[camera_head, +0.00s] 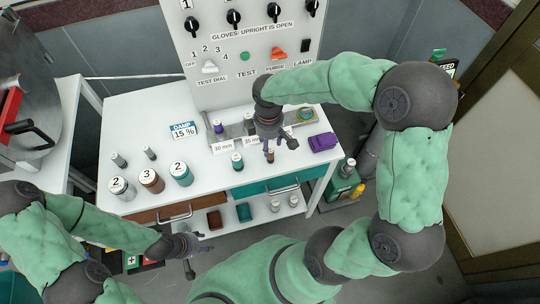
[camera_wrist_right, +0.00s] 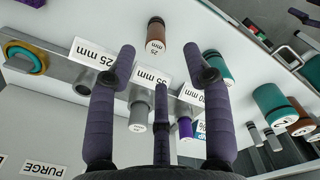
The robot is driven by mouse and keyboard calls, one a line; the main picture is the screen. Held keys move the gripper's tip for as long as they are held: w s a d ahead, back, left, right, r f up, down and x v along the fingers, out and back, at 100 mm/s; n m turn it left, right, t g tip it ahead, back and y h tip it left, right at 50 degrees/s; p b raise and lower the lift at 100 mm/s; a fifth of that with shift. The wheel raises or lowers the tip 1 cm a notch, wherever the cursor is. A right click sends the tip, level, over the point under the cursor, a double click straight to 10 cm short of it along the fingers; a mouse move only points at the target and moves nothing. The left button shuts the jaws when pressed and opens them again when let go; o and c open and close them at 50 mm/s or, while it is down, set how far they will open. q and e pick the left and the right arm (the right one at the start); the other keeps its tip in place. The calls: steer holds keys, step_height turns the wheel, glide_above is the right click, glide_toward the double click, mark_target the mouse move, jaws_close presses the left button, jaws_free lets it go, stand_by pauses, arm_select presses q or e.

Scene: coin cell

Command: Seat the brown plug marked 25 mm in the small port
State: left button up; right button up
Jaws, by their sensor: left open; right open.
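In the head view the brown plug (camera_head: 270,157) shows just below my right gripper (camera_head: 277,150). My right gripper's purple fingers (camera_wrist_right: 165,68) are spread and empty, with the plug beyond their tips in the wrist view. A grey rail (camera_wrist_right: 60,70) runs behind the labels. My left gripper (camera_head: 200,248) is open and empty, low at the table's front.
A teal plug (camera_head: 237,161) stands left of the brown one. A purple block (camera_head: 323,142) lies at the right edge. Several numbered cylinders (camera_head: 151,180) stand at the left. The control panel (camera_head: 240,30) rises behind. The table's middle left (camera_head: 135,125) is clear.

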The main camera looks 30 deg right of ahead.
mark_target(270, 150)
steer(key=f, duration=0.2)
steer(key=f+b, duration=0.1)
steer(key=f, duration=0.1)
steer(key=f+b, duration=0.1)
steer(key=f, duration=0.1)
steer(key=shift+d, duration=0.25)
steer(key=shift+r, duration=0.1)
jaws_close()
